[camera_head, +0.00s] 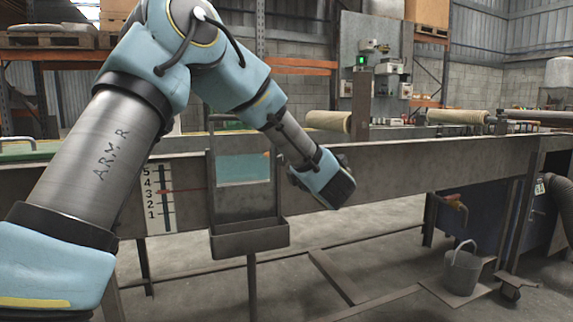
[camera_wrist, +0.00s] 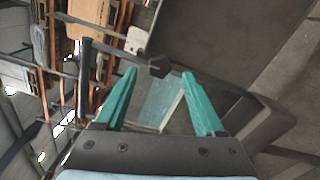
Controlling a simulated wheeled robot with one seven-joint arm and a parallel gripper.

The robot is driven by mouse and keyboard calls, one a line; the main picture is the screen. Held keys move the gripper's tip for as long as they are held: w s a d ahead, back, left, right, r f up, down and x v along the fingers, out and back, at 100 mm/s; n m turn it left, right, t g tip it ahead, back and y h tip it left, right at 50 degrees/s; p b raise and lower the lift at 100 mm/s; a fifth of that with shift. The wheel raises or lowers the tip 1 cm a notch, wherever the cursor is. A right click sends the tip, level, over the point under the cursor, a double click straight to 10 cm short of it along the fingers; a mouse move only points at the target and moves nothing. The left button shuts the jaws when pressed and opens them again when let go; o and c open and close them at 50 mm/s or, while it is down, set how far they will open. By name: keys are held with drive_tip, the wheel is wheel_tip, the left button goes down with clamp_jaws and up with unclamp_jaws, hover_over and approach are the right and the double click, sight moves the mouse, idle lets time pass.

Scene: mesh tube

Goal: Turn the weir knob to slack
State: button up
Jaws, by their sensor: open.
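A dark, many-sided knob (camera_wrist: 158,66), which looks like the weir knob, shows in the wrist view between my fingertips and slightly beyond them. My gripper (camera_wrist: 159,74) has two teal fingers spread apart, with a gap on both sides of the knob. I see no contact. In the head view my gripper (camera_head: 325,181) is in front of the grey channel wall, right of the window. Its fingers and the knob cannot be made out there. I cannot read the knob's setting or any slack mark.
A window (camera_head: 243,169) sits in the channel wall above a grey tray (camera_head: 250,238). A scale numbered 1 to 5 (camera_head: 160,198) is to the left, with a red line near 3 to 4. A bucket (camera_head: 462,270) stands at the lower right. Rollers (camera_head: 328,121) lie above the channel.

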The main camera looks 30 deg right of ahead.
drive_tip(key=s+a, duration=0.1)
drive_tip(key=s, duration=0.7)
drive_tip(key=shift+s, duration=0.15)
drive_tip(key=w+a+f+m+g+h, duration=0.25)
drive_tip(key=w+a+f+m, duration=0.25)
drive_tip(key=a+m, duration=0.25)
drive_tip(key=w+a+f+m+g+h, duration=0.1)
drive_tip(key=w+a+f+m+g, duration=0.4)
drive_tip(key=a, duration=0.3)
drive_tip(key=s+a+f+m+g+y, duration=0.25)
drive_tip(key=s+a, duration=0.25)
drive_tip(key=a, duration=0.4)
drive_tip(key=s+a+f+m+g+y, duration=0.1)
drive_tip(key=s+a+f+m+g, duration=0.3)
drive_tip(key=a, duration=0.5)
drive_tip(key=s+a+f+m+g+y, duration=0.2)
drive_tip(key=s+a, duration=0.5)
drive_tip(key=a, duration=0.2)
wheel_tip(320, 180, up, 23)
drive_tip(key=p, duration=2.3)
drive_tip(key=shift+s+a, duration=0.25)
drive_tip(key=shift+a, duration=0.15)
